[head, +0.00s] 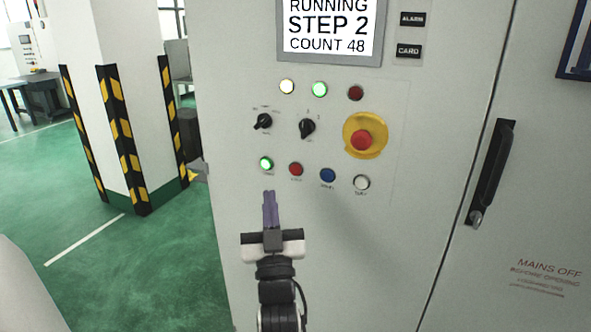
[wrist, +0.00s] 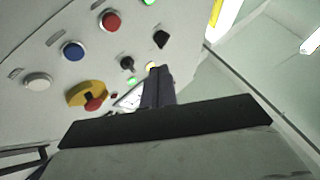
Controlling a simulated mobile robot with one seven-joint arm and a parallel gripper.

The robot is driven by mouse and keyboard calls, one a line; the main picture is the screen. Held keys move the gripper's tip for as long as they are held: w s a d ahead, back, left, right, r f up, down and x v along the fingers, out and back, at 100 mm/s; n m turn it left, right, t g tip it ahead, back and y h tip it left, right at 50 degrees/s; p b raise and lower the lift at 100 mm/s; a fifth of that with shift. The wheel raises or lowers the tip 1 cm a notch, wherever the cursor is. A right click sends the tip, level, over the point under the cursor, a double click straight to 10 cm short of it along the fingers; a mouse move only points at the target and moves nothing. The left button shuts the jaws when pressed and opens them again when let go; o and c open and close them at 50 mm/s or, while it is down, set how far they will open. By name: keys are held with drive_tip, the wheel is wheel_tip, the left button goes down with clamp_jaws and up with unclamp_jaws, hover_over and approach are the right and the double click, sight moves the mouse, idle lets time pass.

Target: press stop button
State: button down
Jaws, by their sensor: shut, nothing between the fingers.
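A red button (head: 295,169) sits in the lower button row of the grey cabinet's panel, between a lit green button (head: 266,163) and a blue button (head: 327,175). Its small label is too blurred to read for certain. It also shows in the wrist view (wrist: 111,21) near the top. A red mushroom button (head: 361,139) on a yellow plate sits above right; the wrist view shows it too (wrist: 93,104). My gripper (head: 269,193) is shut and empty, its fingertips just below the green button in the head picture, below left of the red button. I see no contact.
A white button (head: 361,182) ends the row. Two black selector knobs (head: 307,128) and small lamps (head: 319,89) are above. The screen (head: 329,30) reads RUNNING STEP 2 COUNT 48. A black door handle (head: 491,172) is at right. A striped pillar (head: 125,130) stands left.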

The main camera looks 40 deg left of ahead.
sight(296, 170)
drive_tip(key=w, duration=0.2)
drive_tip(key=w+a, duration=0.1)
drive_tip(key=w, duration=0.2)
drive_tip(key=w+a, duration=0.1)
drive_tip(key=w, duration=0.2)
drive_tip(key=shift+w, duration=0.25)
idle(2.1)
drive_tip(key=shift+w+a+b, duration=0.15)
drive_tip(key=shift+w+b, duration=0.3)
drive_tip(key=shift+b, duration=0.05)
